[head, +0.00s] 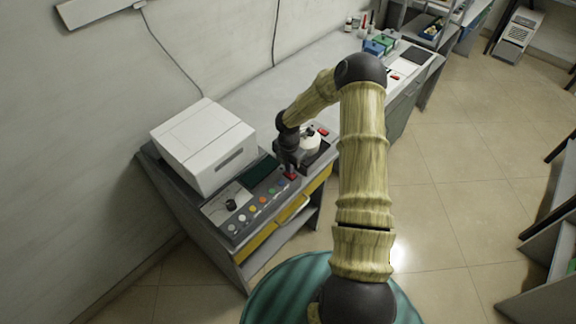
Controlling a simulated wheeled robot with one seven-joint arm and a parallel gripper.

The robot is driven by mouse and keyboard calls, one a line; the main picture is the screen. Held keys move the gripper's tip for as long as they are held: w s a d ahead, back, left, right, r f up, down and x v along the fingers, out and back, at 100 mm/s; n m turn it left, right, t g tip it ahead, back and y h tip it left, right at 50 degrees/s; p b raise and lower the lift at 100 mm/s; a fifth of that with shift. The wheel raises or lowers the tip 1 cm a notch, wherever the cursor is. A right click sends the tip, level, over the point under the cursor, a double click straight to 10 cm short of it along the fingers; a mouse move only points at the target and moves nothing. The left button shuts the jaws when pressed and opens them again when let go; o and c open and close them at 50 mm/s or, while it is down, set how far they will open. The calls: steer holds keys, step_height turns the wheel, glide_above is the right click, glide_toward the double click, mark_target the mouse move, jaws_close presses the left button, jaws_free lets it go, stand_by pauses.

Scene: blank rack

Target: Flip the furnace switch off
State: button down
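A white box-shaped unit (205,145), which looks like the furnace, stands on the grey bench at the left. In front of it is a grey control panel (242,203) with a dial and a row of coloured buttons. A small red switch (290,175) sits at the panel's right end. My gripper (290,168) points down right at this red switch, at or just above it. The fingertips are dark and small, so I cannot tell if they touch it or how far apart they are. The switch's position is not readable.
A white round device (310,141) with a red button (323,131) stands just right of my gripper. Blue and green boxes (378,45) and bottles stand farther back on the bench (270,95). A shelf unit (545,260) is at the right. The tiled floor between is clear.

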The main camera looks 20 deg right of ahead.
mark_target(292, 174)
steer(key=shift+s+a+f, duration=0.2)
steer(key=shift+s+f, duration=0.25)
steer(key=shift+s, duration=0.05)
steer(key=shift+s+d, duration=0.45)
steer(key=shift+s, duration=0.15)
steer(key=shift+r, duration=0.1)
steer(key=r+p, duration=0.4)
steer(key=r, duration=0.1)
steer(key=shift+w+a+r+p, duration=0.15)
steer(key=shift+w+p, duration=0.2)
steer(key=shift+w, duration=0.05)
steer(key=shift+w+r+b, duration=0.1)
steer(key=shift+r+b, duration=0.2)
steer(key=shift+b, duration=0.3)
step_height(292, 174, up, 9)
steer(key=b, duration=0.1)
steer(key=shift+b, duration=0.35)
steer(key=shift+w+f, duration=0.1)
